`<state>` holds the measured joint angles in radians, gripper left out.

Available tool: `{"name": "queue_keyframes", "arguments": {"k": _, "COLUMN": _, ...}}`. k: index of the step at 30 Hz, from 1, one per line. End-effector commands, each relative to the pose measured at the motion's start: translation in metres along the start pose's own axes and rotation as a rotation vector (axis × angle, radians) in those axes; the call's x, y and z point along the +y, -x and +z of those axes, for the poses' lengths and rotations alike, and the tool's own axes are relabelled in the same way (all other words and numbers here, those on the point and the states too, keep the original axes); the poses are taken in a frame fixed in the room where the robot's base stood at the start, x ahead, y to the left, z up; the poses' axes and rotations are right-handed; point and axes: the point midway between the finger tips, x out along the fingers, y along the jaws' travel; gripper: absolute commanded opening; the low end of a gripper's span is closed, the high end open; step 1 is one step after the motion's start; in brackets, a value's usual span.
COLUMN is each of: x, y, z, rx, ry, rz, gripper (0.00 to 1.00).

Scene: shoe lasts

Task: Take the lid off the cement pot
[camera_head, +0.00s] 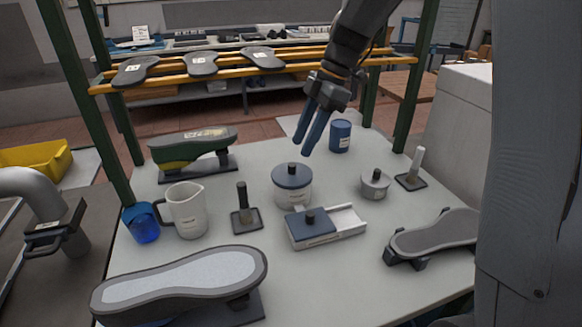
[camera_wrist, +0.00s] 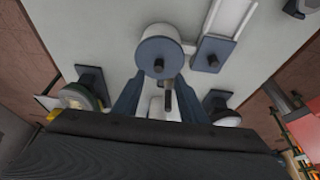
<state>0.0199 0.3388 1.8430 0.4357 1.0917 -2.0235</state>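The cement pot, taken to be the round white pot (camera_head: 293,193) with a label, stands upright near the middle of the table. Its flat blue-grey lid (camera_head: 291,174) sits on top and has a dark round knob (camera_head: 292,169) at its centre. My gripper (camera_head: 307,146) points down above the pot, a little to its right, with its two blue fingers apart and nothing between them. In the wrist view, the lid (camera_wrist: 160,50) and its knob (camera_wrist: 158,66) show just beyond the spread fingertips (camera_wrist: 158,80).
A box with a blue sliding cover (camera_head: 312,228) stands close in front of the pot. A dark upright handle (camera_head: 243,208) and a white jug (camera_head: 186,211) are to the left. A small grey pot (camera_head: 375,186) is at right, a blue can (camera_head: 340,137) behind.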

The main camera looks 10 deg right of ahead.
Motion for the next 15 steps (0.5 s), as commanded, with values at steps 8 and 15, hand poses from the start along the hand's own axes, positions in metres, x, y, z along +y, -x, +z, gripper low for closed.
{"name": "queue_keyframes", "arguments": {"k": 8, "x": 0.001, "y": -0.031, "z": -0.002, "rx": 0.001, "ry": -0.004, "rz": -0.005, "gripper": 0.38}}
{"name": "queue_keyframes", "arguments": {"k": 15, "x": 0.004, "y": -0.059, "z": -0.002, "rx": -0.003, "ry": -0.005, "rz": 0.001, "gripper": 0.38}}
